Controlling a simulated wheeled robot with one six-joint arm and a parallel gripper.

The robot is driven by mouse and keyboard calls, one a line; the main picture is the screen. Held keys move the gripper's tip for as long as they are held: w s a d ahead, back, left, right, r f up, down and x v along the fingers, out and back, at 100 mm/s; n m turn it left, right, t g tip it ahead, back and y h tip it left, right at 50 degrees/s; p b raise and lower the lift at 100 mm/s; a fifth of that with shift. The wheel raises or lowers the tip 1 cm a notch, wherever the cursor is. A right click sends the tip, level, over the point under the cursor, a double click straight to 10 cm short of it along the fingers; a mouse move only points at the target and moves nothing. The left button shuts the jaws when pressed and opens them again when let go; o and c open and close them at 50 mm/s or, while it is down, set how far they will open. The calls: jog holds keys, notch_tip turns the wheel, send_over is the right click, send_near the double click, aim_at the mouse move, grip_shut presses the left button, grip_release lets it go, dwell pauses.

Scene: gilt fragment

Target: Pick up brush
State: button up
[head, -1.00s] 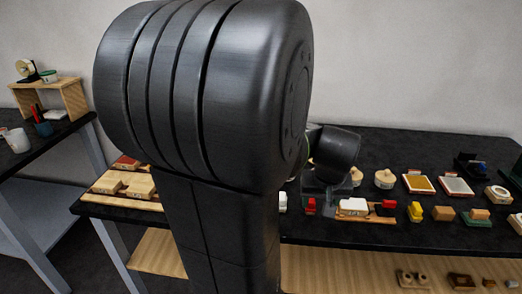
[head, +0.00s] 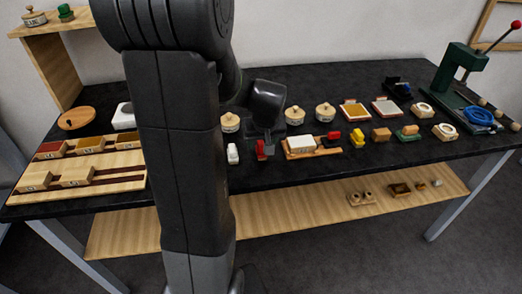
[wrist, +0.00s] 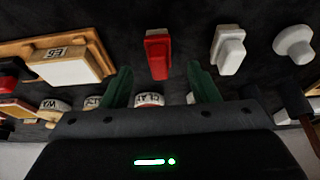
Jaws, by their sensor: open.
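No object is clearly readable as a brush. A small red block-shaped piece with a pale side (wrist: 158,52) lies on the black tabletop in the wrist view, and it also shows in the head view (head: 261,150). My gripper (wrist: 159,72) is open, its two green fingers apart, with the red piece ahead of the gap and nothing held. A similar white piece (wrist: 229,48) lies right of it in the wrist view and left of it in the head view (head: 232,154). In the head view my gripper's fingertips are hard to make out.
A wooden tray with a pale block (head: 301,145) is beside the red piece. Round labelled jars (head: 294,115) stand behind. A yellow piece (head: 357,138) lies farther right, and a green press (head: 462,65) stands at the right end. My arm hides part of the table.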

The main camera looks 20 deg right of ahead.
aim_at(261, 144)
jog(key=shift+p+x, duration=0.3)
jog(key=shift+x, duration=2.3)
jog(key=shift+w+d+r, duration=0.1)
jog(key=shift+w, duration=0.05)
jog(key=c, duration=1.1)
jog(key=shift+o, duration=0.2)
jog(key=shift+r, duration=0.15)
notch_tip(261, 144, up, 10)
jog(key=shift+f, duration=0.15)
